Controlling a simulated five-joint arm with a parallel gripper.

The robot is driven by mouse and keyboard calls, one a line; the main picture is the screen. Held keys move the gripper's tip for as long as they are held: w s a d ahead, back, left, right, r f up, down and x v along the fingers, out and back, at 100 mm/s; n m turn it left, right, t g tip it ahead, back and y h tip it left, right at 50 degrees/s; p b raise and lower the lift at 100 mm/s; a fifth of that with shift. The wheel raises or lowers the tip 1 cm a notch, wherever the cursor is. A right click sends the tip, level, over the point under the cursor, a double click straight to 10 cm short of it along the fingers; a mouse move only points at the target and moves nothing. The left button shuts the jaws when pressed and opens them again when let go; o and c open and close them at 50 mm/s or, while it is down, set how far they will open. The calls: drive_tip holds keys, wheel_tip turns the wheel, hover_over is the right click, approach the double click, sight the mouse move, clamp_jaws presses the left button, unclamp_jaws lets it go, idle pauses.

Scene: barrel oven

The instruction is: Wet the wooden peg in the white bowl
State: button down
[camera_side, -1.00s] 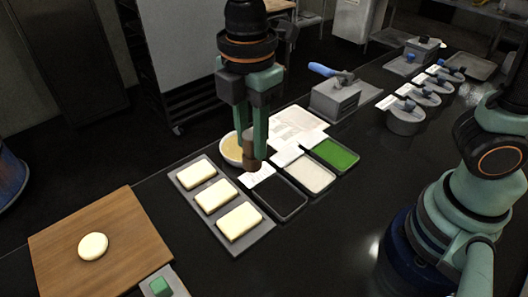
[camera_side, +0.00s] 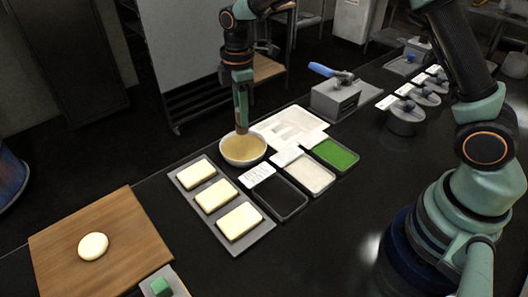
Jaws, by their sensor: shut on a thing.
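The white bowl (camera_side: 227,161) stands on the dark counter and holds a tan liquid. My gripper (camera_side: 241,122) is above the bowl, pointing down, and is shut on the wooden peg (camera_side: 242,131). Only a small brown part of the peg shows below the fingers. Its lower end is at the liquid in the picture; I cannot tell how deep it is.
A grey tray (camera_side: 258,246) with three pale blocks lies in front of the bowl. To the right are a black tray (camera_side: 282,198), a whitish tray (camera_side: 308,176) and a green-filled tray (camera_side: 335,154). A white tray (camera_side: 290,126) lies behind. A wooden board (camera_side: 120,260) with a pale round piece is at left.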

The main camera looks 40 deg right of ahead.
sight(242, 130)
drive_tip(key=shift+f, duration=2.25)
drive_tip(key=shift+s+f, duration=0.1)
drive_tip(key=shift+f, duration=0.55)
idle(0.4)
drive_tip(key=shift+r, duration=3.6)
